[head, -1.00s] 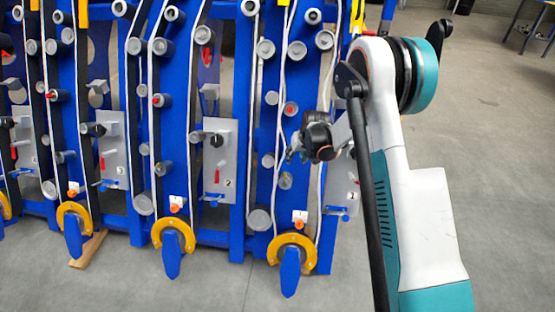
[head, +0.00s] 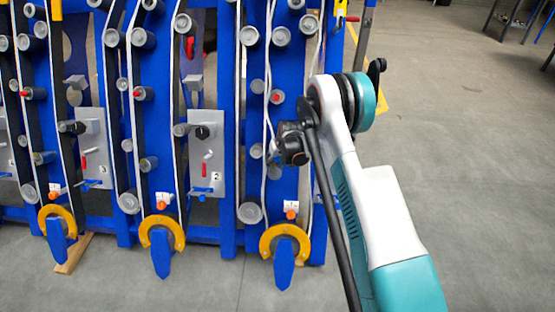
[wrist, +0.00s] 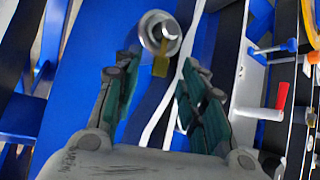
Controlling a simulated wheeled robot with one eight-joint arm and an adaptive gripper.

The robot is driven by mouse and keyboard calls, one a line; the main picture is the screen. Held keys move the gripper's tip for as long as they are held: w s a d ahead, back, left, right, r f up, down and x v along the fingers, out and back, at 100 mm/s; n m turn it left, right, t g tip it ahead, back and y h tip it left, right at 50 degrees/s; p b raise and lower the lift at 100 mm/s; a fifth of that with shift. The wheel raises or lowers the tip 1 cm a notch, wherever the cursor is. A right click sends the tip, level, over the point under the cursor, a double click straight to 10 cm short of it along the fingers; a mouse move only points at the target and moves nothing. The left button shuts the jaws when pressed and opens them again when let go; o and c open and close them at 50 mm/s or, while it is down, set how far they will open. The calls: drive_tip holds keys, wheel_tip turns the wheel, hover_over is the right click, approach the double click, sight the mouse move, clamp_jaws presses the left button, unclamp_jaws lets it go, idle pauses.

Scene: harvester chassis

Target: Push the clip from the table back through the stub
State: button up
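In the wrist view a round metal stub (wrist: 160,32) stands out from the blue frame, its end blurred. A small brass-yellow piece (wrist: 161,66) is just below it; I cannot tell whether it is the clip or whether it passes through the stub. My gripper (wrist: 160,72) is open, its green-padded fingers apart, below the stub in the picture. Nothing is clearly held between them. In the head view my gripper (head: 273,151) is at the right-hand blue unit, its fingers mostly hidden by my wrist. No table with a clip on it can be made out.
Several blue units with grey rollers and white belts stand in a row. A grey plate (head: 207,152) carries a black knob and a red handle. A red handle (wrist: 282,94) also shows at the right of the wrist view. Yellow half-rings (head: 286,239) sit low.

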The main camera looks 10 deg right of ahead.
drive_tip(key=shift+x, duration=0.9)
drive_tip(key=shift+r, duration=0.1)
clamp_jaws()
drive_tip(key=shift+r, duration=0.1)
drive_tip(key=shift+w+d+r+p, duration=0.15)
drive_tip(key=shift+w+r, duration=0.25)
drive_tip(key=shift+r, duration=0.3)
drive_tip(key=shift+w+d+r+p, duration=0.1)
drive_tip(key=shift+w+r+p, duration=0.1)
drive_tip(key=shift+w+r, duration=0.4)
drive_tip(key=shift+w+d+r+p, duration=0.15)
drive_tip(key=shift+w+r, duration=0.1)
drive_tip(key=shift+r, duration=0.6)
drive_tip(key=shift+r, duration=0.1)
